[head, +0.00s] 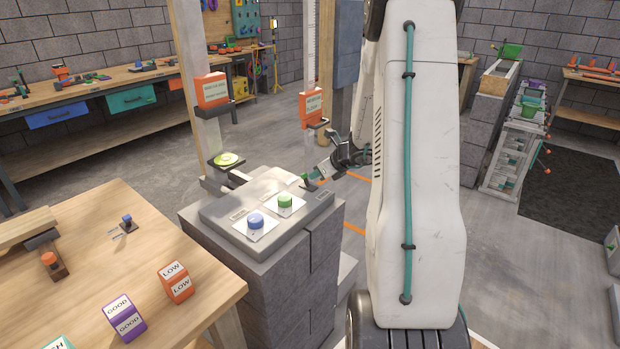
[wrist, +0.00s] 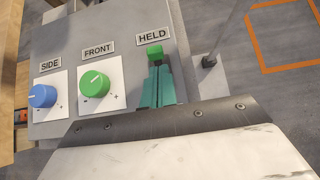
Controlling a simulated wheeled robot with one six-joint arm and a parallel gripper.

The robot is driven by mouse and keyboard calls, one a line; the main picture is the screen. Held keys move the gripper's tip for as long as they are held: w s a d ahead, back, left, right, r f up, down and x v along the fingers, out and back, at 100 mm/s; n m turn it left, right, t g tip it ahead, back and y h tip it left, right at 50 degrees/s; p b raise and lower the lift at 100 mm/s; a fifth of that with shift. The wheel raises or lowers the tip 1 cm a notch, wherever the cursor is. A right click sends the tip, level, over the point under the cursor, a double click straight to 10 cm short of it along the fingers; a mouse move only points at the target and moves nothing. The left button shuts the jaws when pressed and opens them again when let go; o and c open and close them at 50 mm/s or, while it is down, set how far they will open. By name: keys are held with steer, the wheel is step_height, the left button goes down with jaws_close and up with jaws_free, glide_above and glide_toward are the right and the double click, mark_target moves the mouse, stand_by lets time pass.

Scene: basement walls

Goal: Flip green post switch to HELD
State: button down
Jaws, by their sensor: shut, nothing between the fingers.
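The grey control panel (wrist: 70,25) carries a label reading HELD (wrist: 152,37) at its far right. A small green switch piece (wrist: 154,52) stands just below that label in the wrist view. My gripper (wrist: 157,72) is shut and empty, its teal fingertips right at the near side of the green piece. I cannot tell whether they touch it. The fingers and wrist hide the lower part of the switch and any label there. In the head view my gripper (head: 309,183) reaches the panel's right end from the right, and the switch cannot be made out.
A green knob (wrist: 95,84) labelled FRONT and a blue knob (wrist: 42,96) labelled SIDE sit left of my gripper. The panel rests on a grey block pedestal (head: 290,270). A wooden table (head: 200,300) with labelled blocks stands at left. A thin post (wrist: 222,40) rises right of the panel.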

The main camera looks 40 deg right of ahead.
steer(key=shift+a, duration=0.1)
steer(key=shift+r, duration=0.75)
steer(key=shift+s+r, duration=0.1)
steer(key=s, duration=0.1)
steer(key=s+r, duration=0.1)
steer(key=s, duration=0.1)
steer(key=shift+s+d+r, duration=0.25)
steer(key=shift+d+r, duration=0.05)
steer(key=shift+r, duration=0.05)
steer(key=s+r, duration=0.3)
steer(key=r, duration=0.6)
steer(key=shift+s, duration=0.2)
steer(key=shift+d+r, duration=0.1)
